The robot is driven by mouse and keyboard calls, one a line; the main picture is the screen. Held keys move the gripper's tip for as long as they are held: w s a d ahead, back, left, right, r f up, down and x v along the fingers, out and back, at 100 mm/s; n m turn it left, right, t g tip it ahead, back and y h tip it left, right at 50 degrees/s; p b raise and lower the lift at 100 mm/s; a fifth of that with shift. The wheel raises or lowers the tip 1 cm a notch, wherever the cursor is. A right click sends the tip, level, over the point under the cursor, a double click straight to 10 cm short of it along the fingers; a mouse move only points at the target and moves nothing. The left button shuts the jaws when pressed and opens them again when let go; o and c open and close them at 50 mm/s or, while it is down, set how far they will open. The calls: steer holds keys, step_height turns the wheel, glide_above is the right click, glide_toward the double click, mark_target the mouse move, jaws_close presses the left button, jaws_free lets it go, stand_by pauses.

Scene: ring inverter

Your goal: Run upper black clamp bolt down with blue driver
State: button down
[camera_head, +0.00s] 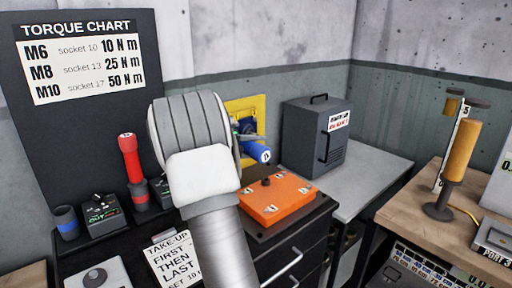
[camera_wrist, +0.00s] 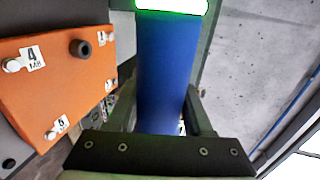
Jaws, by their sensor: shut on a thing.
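My gripper (camera_wrist: 163,112) is shut on the blue driver (camera_wrist: 165,75). The driver runs up the wrist view between the fingers, with a glowing green band at the top edge. In the head view the blue driver (camera_head: 257,153) shows right of my arm, its numbered end toward the camera, in front of a yellow frame (camera_head: 258,106). My gripper is mostly hidden behind my arm there. The driver's tip is not visible. I cannot make out the upper black clamp bolt, or whether the driver touches anything.
An orange plate (camera_head: 285,205) with numbered tags and a dark knob lies on the black cabinet below the driver; it also shows in the wrist view (camera_wrist: 60,85). A red driver (camera_head: 130,160) stands at left beside a torque chart (camera_head: 82,60). A grey box (camera_head: 312,135) stands right.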

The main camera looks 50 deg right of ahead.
steer(key=shift+w+d+r+p, duration=0.15)
steer(key=shift+w+p, duration=0.5)
steer(key=shift+w, duration=0.4)
stand_by(1.9)
steer(key=shift+s, duration=0.1)
steer(key=shift+s+a+b, duration=0.15)
steer(key=shift+s+b, duration=0.35)
steer(key=shift+s, duration=0.75)
steer(key=shift+s+a+b, duration=0.15)
steer(key=shift+s+b, duration=0.35)
steer(key=shift+s, duration=0.75)
